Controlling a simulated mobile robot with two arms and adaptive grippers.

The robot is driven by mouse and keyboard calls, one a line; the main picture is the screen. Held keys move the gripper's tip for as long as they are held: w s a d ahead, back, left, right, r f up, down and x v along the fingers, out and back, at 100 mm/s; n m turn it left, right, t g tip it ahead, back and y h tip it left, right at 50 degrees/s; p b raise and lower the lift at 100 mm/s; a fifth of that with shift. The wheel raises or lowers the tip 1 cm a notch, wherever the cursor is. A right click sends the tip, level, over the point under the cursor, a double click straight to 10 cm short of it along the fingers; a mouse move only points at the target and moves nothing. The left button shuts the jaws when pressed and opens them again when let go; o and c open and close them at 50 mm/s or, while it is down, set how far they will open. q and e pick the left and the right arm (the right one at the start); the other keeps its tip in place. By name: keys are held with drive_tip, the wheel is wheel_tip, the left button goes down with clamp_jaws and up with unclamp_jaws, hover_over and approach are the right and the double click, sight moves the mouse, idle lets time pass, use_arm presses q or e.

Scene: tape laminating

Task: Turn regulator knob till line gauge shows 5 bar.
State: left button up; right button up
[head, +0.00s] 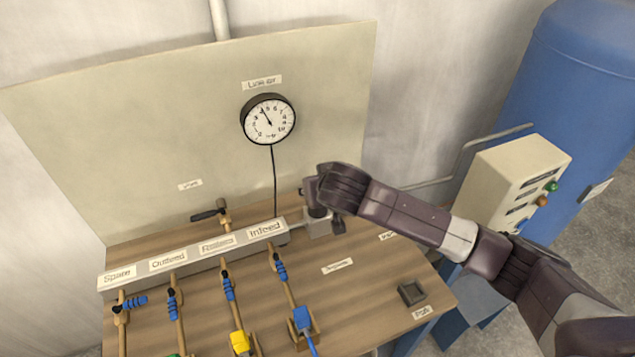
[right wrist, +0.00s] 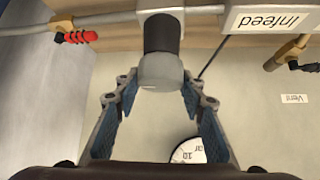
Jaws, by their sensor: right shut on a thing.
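The round line gauge (head: 268,119) hangs on the upright panel with its needle pointing up and slightly left, near the 4 mark; the exact reading is too small to tell. My right gripper (head: 318,203) is at the regulator (head: 318,227) at the manifold's right end. In the head view, my gripper mostly hides the knob. My left gripper is not in view.
A manifold (head: 200,256) with several labelled outlets and blue-handled valves runs along the bench (head: 365,285). A black-handled valve (head: 209,213) stands behind it. A small dark square tray (head: 411,292) lies at the right. A cream control box (head: 515,190) and blue tank (head: 580,75) stand beyond.

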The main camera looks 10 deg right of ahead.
drive_tip(key=shift+m+h+p, duration=0.8)
drive_tip(key=shift+m+h, duration=0.4)
drive_tip(key=shift+m, duration=0.3)
drive_tip(key=o, duration=1.2)
drive_tip(key=shift+s+r, duration=0.15)
drive_tip(key=v, duration=1.1)
drive_tip(key=shift+a+r, duration=0.2)
drive_tip(key=shift+r, duration=0.1)
